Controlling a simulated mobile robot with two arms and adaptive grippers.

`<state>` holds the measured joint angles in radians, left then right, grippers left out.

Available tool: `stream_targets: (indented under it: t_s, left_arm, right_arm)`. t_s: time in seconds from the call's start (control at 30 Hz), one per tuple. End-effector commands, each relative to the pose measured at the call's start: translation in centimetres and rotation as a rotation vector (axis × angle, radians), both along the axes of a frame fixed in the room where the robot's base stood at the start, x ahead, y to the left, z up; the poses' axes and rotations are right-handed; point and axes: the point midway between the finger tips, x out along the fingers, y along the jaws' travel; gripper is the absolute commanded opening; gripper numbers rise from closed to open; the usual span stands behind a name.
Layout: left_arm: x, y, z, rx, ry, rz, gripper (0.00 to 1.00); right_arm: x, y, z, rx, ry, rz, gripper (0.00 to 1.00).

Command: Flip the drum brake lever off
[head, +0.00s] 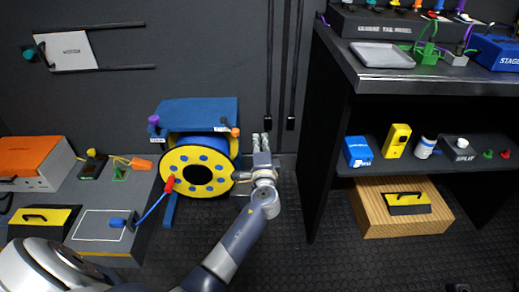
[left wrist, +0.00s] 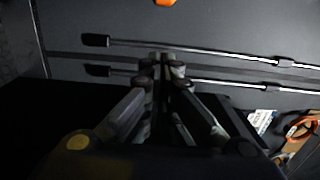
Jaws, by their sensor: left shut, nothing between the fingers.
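A cable drum (head: 200,155) with a yellow, blue-dotted flange stands under a blue frame (head: 196,106). A red-tipped handle (head: 169,184) is at the flange's left side. An orange-topped lever (head: 235,132) is at the frame's right front corner, and a purple knob (head: 153,119) at its left corner. I cannot tell for certain which is the brake lever. My right gripper is out of view.
A grey bench (head: 135,215) with boxes and a blue-handled plug (head: 122,222) stands left. A dark shelf (head: 450,85) with devices stands right, a wooden box (head: 370,215) below. The ribbed floor between is clear. Two vertical rods run up the back wall.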

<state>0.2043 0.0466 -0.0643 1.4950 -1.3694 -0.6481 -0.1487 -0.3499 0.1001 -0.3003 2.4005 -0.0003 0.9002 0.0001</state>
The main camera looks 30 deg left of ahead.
Motion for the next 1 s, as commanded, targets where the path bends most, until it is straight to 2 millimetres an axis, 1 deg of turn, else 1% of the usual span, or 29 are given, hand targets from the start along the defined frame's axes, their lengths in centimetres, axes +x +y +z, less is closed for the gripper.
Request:
stream_targets:
  t_s: [0.03,0.1,0.27,0.3,0.4,0.53,0.7,1.0]
  left_arm:
    - [1.0,0.6,-0.2,0.001,-0.002,0.001,0.00]
    - [2.1,1.4,-0.1,0.002,-0.002,0.001,0.00]
    - [4.4,2.9,-0.1,0.000,0.000,0.001,0.00]
    - [3.6,3.3,-0.2,0.001,0.004,0.002,0.00]
    - [2.4,4.1,-0.1,0.000,0.001,0.000,0.00]
    - [1.5,4.8,-0.1,0.000,0.002,-0.001,0.00]
    - [1.0,5.1,-0.1,0.000,0.001,-0.001,0.00]
    - [1.0,5.1,-0.2,0.000,0.002,-0.002,0.00]
  right_arm:
    - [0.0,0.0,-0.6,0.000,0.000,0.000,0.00]
    - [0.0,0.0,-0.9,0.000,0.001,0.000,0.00]
    - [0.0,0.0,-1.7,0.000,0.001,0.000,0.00]
    - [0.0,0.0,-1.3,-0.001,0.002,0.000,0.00]
    - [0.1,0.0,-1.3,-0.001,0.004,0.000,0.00]
    - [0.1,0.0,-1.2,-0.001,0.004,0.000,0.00]
    - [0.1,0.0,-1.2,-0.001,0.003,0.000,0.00]
    - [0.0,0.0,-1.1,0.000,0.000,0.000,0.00]
